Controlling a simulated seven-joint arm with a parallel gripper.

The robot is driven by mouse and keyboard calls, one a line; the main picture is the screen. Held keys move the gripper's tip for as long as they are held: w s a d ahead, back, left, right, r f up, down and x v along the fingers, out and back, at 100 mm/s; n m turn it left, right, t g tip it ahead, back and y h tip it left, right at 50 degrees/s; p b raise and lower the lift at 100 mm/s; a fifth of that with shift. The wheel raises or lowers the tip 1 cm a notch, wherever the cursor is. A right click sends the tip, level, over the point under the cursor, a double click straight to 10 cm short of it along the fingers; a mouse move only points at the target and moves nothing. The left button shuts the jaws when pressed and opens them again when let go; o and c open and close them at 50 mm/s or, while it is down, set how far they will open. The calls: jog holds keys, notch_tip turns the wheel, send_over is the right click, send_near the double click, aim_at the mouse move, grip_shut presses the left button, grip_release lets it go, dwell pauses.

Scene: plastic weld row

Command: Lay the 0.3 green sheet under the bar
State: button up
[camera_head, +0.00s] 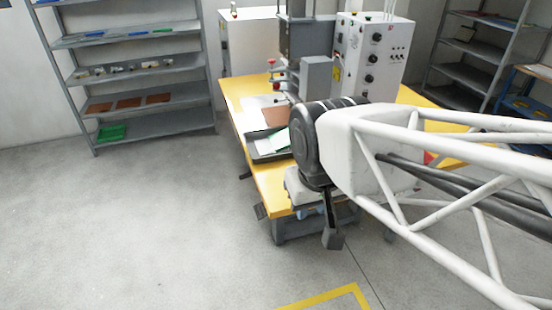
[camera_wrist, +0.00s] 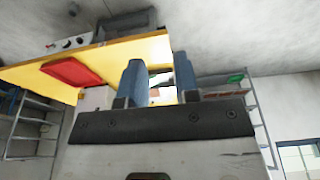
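Green sheet material (camera_head: 282,140) shows beside a white sheet in a dark tray (camera_head: 262,157) on the yellow table; my arm hides part of it and I cannot read any thickness. The grey press (camera_head: 317,77) stands behind the tray, and a brown plate (camera_head: 275,117) lies in front of it. The bar cannot be made out clearly. My gripper (camera_wrist: 159,72) shows two blue fingers apart in the wrist view, with nothing visible between them. In the head view my arm mostly hides it, near the table's front edge.
A control box (camera_head: 372,55) with knobs stands right of the press. A red item (camera_wrist: 72,72) lies on the table in the wrist view. A shelf (camera_head: 150,126) at left holds brown sheets and a green stack (camera_head: 112,132). The floor at left is clear.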

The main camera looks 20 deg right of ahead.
jog(key=shift+w, duration=0.1)
jog(key=w+d+f+n+h, duration=0.1)
jog(key=w+d+n, duration=0.15)
jog(key=w, duration=0.95)
jog(key=w+d+f+n+g, duration=0.1)
jog(key=w+n, duration=0.3)
jog(key=w, duration=0.8)
jog(key=w+d+f+n+h, duration=0.1)
jog(key=w+d+n, duration=0.15)
jog(key=w, duration=0.95)
jog(key=w+d+f+n, duration=0.2)
jog(key=w+f+n, duration=0.1)
jog(key=w+f, duration=0.5)
jog(key=w+d+f+n+g+h, duration=0.1)
jog(key=w+d+f+n, duration=0.1)
jog(key=w+f, duration=0.7)
jog(key=w+d+f+n, duration=0.2)
jog(key=w+f+n, duration=0.2)
jog(key=w+f, duration=0.5)
jog(key=shift+w+d+g, duration=0.2)
jog(key=shift+w+g, duration=0.1)
jog(key=shift+w, duration=0.8)
jog(key=shift+f, duration=0.1)
